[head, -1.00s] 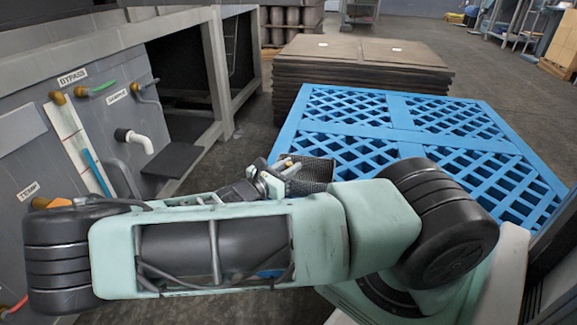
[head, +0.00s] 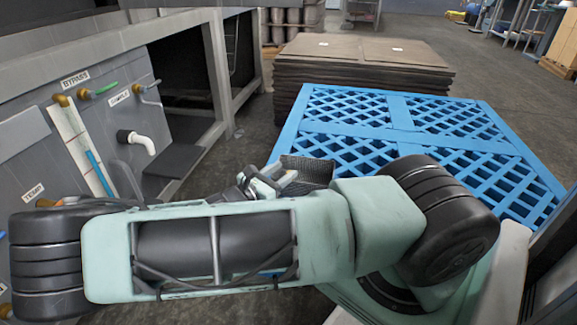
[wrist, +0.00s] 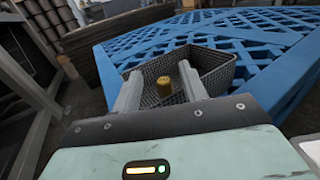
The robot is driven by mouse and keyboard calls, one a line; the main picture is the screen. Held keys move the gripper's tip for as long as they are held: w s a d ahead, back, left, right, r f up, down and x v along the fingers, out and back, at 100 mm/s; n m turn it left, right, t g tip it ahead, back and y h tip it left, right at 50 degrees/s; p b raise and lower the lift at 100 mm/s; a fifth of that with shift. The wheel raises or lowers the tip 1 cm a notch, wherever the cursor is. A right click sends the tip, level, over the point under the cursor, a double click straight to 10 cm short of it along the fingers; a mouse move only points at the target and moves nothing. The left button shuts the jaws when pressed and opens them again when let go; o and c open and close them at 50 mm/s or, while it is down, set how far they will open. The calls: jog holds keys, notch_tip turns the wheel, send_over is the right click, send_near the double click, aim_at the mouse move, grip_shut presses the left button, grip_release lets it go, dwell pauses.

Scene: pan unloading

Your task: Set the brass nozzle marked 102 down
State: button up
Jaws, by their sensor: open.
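A brass nozzle (wrist: 164,87) stands roughly upright inside a dark mesh basket (wrist: 217,79) in the wrist view. Its marking cannot be read. My gripper (wrist: 160,75) is open, with one finger on each side of the nozzle and a visible gap to it. In the head view my gripper (head: 266,181) is at the near left side of the basket (head: 310,168), partly behind my arm. The nozzle cannot be made out in the head view. Whether its base rests on the basket floor is hard to see.
The basket is at the near left corner of a blue lattice pallet (head: 400,118), whose visible top is otherwise bare. A stack of dark sheets (head: 362,62) stands behind it. A grey panel with pipes, valves and labels (head: 75,79) is at the left.

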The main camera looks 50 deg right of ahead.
jog(key=a+p, duration=0.2)
jog(key=a, duration=0.5)
jog(key=shift+a+r+p, duration=0.1)
jog(key=shift+a+p, duration=0.3)
jog(key=s+a+r+m+g+y, duration=0.2)
jog(key=s+a+m+g+y, duration=0.3)
jog(key=s+a+y, duration=0.65)
jog(key=s+a+r+m+t+y, duration=0.2)
jog(key=s+a+r+y, duration=0.1)
jog(key=a+r, duration=0.3)
jog(key=s+a+r+m+t+y, duration=0.3)
jog(key=s+a+r+y, duration=0.1)
jog(key=r, duration=0.6)
jog(key=shift+s+a, duration=0.5)
jog(key=shift+a, duration=0.45)
jog(key=shift+r, duration=0.15)
